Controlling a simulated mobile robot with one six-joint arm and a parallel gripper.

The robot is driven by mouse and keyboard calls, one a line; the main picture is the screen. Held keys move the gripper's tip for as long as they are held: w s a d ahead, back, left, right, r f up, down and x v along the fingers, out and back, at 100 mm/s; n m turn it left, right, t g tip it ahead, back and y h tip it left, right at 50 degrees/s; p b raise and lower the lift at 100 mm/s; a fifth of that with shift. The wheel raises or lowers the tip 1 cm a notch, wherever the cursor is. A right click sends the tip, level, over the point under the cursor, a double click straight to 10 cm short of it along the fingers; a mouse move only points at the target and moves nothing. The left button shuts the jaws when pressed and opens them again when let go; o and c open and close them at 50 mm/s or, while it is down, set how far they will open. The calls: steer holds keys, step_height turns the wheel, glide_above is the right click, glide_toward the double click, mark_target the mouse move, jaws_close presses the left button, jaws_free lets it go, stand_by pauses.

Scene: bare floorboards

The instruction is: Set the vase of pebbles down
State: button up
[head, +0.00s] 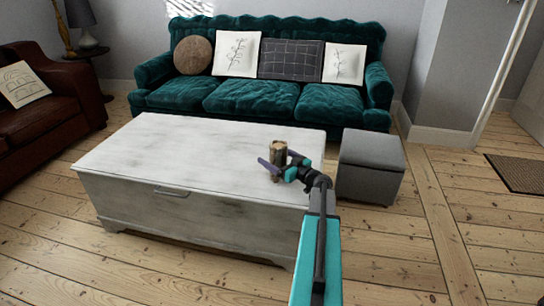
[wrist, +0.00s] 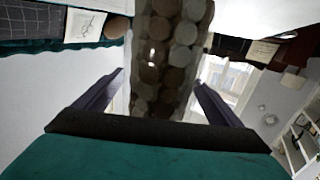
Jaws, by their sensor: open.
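The vase of pebbles (head: 279,151) is a small brownish cylinder, upright at the right end of the white chest's top (head: 190,150). It appears to stand on that top, though my gripper hides part of its lower half. My gripper (head: 279,166) is open, with one purple finger on each side of the vase. In the wrist view the vase (wrist: 168,60) fills the upper middle, its rounded pebbles showing. The fingers of my gripper (wrist: 158,98) stand apart there, with gaps between them and the vase.
A grey ottoman (head: 371,168) stands close to the chest's right end. A green sofa (head: 255,95) is behind the chest, and a brown leather sofa (head: 45,112) is at the left. The rest of the chest top is clear.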

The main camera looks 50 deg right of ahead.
mark_target(286, 163)
steer(key=s+p, duration=0.1)
steer(key=s, duration=0.9)
steer(key=shift+s+a+p, duration=0.1)
steer(key=shift+a+p, duration=0.05)
steer(key=shift+p, duration=0.25)
